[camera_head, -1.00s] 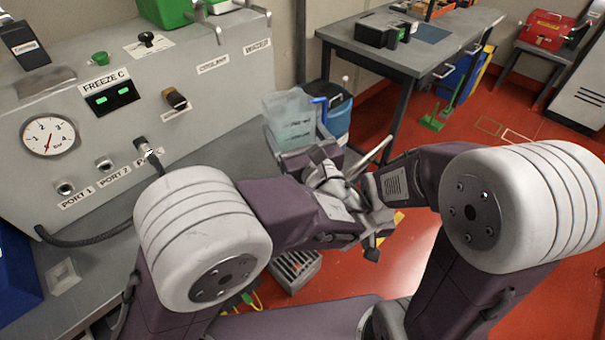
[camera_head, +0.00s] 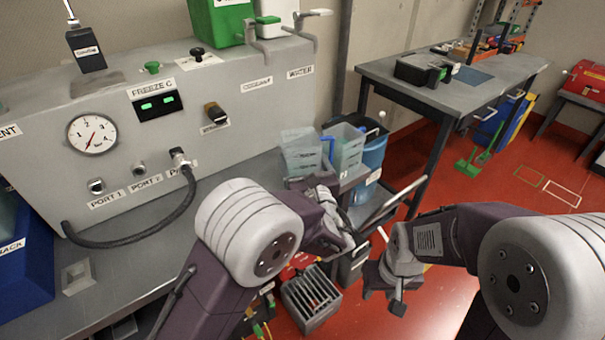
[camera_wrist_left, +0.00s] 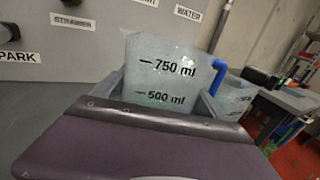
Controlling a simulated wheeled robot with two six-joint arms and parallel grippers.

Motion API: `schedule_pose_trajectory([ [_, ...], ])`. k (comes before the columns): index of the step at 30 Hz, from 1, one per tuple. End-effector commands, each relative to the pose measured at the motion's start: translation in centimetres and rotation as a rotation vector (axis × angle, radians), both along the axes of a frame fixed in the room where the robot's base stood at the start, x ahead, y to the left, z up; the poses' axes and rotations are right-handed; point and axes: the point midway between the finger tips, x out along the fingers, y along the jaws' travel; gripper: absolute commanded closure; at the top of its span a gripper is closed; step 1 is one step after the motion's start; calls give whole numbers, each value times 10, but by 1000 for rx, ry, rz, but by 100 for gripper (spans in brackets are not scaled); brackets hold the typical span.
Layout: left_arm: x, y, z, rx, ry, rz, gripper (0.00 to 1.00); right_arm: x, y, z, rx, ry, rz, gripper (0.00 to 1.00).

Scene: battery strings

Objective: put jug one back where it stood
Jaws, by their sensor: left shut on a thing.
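Jug one (camera_head: 300,152) is a clear jug with a blue handle. Whether the jug's base rests in the holder is hidden. My right gripper (camera_head: 384,292) hangs lower right over the floor, apart from the jugs; its finger gap is unclear.
The grey panel (camera_head: 225,110) with a hose is at left. A slotted grey crate (camera_head: 311,298) is below.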

Motion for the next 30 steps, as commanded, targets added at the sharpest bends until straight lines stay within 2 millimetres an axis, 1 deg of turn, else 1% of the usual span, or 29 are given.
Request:
schedule_pose_trajectory([
  [2, 0, 0, 0, -1, -2, -1, 83, 0, 0, 0, 0, 0, 0, 61],
  [4, 0, 0, -5, 0, -1, -1, 83, 0, 0, -1, 0, 0, 0, 61],
  [9, 0, 0, -36, 3, 2, -1, 83, 0, 0, -7, 0, 0, 0, 61],
  [10, 0, 0, -39, 2, 0, 0, 83, 0, 0, -8, 0, 0, 0, 61],
  [17, 0, 0, -39, -1, -2, 0, 83, 0, 0, -7, 0, 0, 0, 61],
  [21, 0, 0, -45, -1, -2, 0, 83, 0, 0, -12, 0, 0, 0, 61],
  [22, 0, 0, -43, 0, -1, 0, 10, 0, 0, -10, 0, 0, 0, 61],
  [23, 0, 0, -43, 0, -1, 0, 2, 0, 0, -10, 0, 0, 0, 61],
  [24, 0, 0, -43, 0, -1, 0, 0, 0, 0, -10, 0, 0, 0, 61],
  [30, 0, 0, -42, 0, -1, 0, 0, 0, 0, -9, 0, 0, 0, 61],
])
